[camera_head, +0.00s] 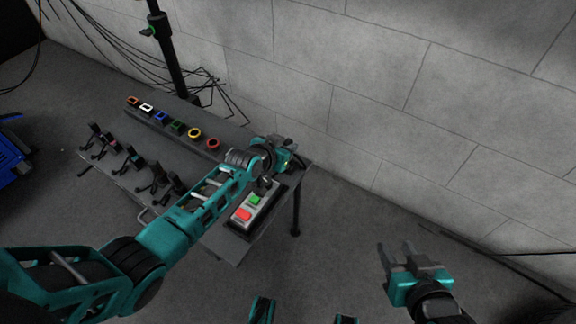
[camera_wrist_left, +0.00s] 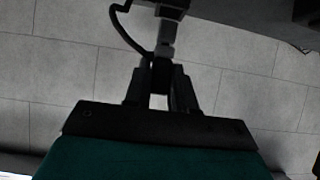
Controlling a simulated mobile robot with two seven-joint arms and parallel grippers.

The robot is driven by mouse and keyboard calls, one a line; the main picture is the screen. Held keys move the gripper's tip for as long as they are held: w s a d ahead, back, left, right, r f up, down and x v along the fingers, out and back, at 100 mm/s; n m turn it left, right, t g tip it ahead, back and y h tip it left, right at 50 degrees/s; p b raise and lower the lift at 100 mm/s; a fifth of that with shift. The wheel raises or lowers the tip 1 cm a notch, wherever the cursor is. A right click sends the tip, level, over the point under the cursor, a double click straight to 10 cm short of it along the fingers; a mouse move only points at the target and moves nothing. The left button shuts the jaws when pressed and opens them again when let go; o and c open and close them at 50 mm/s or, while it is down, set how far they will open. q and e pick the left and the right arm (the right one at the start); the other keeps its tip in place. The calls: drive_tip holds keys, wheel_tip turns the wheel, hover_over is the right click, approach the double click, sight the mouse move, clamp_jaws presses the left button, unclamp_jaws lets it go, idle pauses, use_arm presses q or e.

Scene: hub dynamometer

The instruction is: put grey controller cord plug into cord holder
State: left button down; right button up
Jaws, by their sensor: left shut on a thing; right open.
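My left gripper (camera_head: 287,145) is at the far right corner of the grey table. In the left wrist view its fingers (camera_wrist_left: 161,75) are shut on the grey plug (camera_wrist_left: 167,45), below a dark block at the top edge. A dark cord (camera_wrist_left: 124,30) loops beside the plug; I cannot tell whether plug and block are joined. The controller (camera_head: 250,208), with green and red buttons, lies at the table's near right end. I cannot tell which part is the cord holder. My right gripper (camera_head: 397,252) is open and empty, right of the table.
A row of coloured square and round sockets (camera_head: 177,126) runs along the table's back. Several black hook-like stands (camera_head: 130,160) are at its front left. A black pole (camera_head: 168,55) and loose cables stand behind. The floor right of the table is clear.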

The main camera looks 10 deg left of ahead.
use_arm(q)
drive_tip(key=shift+f, duration=0.2)
drive_tip(key=shift+f+b, duration=1.35)
drive_tip(key=c, duration=0.8)
unclamp_jaws()
drive_tip(key=shift+c, duration=0.2)
drive_tip(key=shift+s+r, duration=0.1)
drive_tip(key=shift+s+a+r+p, duration=0.15)
drive_tip(key=shift+s+r+p, duration=0.1)
drive_tip(key=shift+p, duration=0.15)
drive_tip(key=p+v, duration=0.5)
drive_tip(key=v, duration=0.5)
drive_tip(key=shift+s+r, duration=0.2)
drive_tip(key=shift+s, duration=0.05)
drive_tip(key=shift+s+a+r, duration=0.25)
drive_tip(key=shift+s, duration=0.25)
